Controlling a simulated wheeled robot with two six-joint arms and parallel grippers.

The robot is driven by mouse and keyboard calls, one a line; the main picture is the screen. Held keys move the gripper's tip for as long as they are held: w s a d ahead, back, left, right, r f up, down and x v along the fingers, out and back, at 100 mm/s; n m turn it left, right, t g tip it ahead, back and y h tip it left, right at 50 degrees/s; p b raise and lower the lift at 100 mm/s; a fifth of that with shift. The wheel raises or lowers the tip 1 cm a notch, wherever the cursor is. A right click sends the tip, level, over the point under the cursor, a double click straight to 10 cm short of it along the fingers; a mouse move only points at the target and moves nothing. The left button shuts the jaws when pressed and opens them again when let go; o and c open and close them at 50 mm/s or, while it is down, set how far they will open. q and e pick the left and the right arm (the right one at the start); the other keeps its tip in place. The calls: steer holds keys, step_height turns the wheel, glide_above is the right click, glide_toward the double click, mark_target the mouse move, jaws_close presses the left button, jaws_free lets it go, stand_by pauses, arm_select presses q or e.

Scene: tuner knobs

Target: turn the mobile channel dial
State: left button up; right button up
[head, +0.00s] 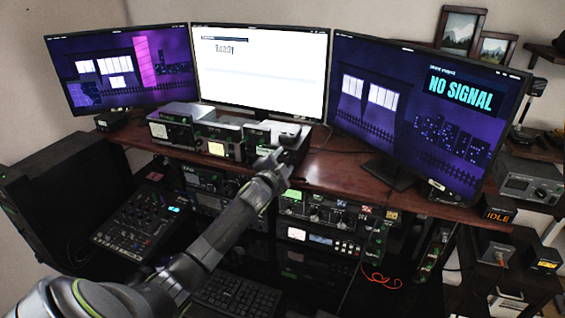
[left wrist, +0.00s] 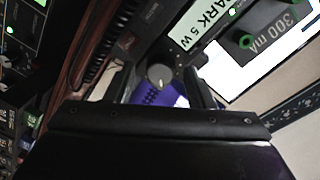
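My left arm reaches up from the lower left in the head view, and its gripper (head: 273,160) is at the small radio units on the raised wooden shelf. In the left wrist view the gripper (left wrist: 155,88) is open, with a dark finger on each side of a gap. A round grey dial (left wrist: 160,76) with a pale pointer mark shows in that gap, on a dark panel. I cannot tell whether the fingers touch it. The gripper hides this dial in the head view. No readable label names it as the mobile channel dial. My right gripper is not in view.
Radio units (head: 225,140) stand along the wooden shelf (head: 345,172). Three monitors (head: 260,72) stand behind. A mixer (head: 140,222) and keyboard (head: 238,297) lie below.

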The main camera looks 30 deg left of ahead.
arm_select(q)
steer(key=shift+s, duration=0.1)
steer(key=f+b+v, duration=0.1)
steer(key=b+v, duration=0.3)
steer(key=v, duration=1.3)
steer(key=shift+r+b, duration=0.35)
steer(key=shift+r, duration=0.15)
steer(key=shift+s, duration=0.1)
steer(key=s+d+f+n+g, duration=0.2)
steer(key=s+f+n+g, duration=0.35)
steer(key=s+f, duration=0.7)
steer(key=s+d+f+n+g+h, duration=0.1)
steer(key=s+d+f+g, duration=0.15)
steer(key=s, duration=0.25)
steer(key=s+d+f+n+g, duration=0.1)
steer(key=s+d+f+g, duration=0.1)
steer(key=s+f+g, duration=0.3)
steer(key=s+d+f+n+h, duration=0.1)
steer(key=s+d+f+n, duration=0.15)
steer(key=s, duration=0.35)
step_height(320, 180, down, 28)
steer(key=s+g+b, duration=0.1)
steer(key=g+b, duration=0.1)
steer(key=b, duration=0.1)
steer(key=s+f+b, duration=0.2)
steer(key=s+f, duration=1.3)
steer(key=f, duration=0.3)
steer(key=shift+d+m+g+h, duration=0.25)
steer(key=shift+m+g+h, duration=0.05)
steer(key=shift+g, duration=0.1)
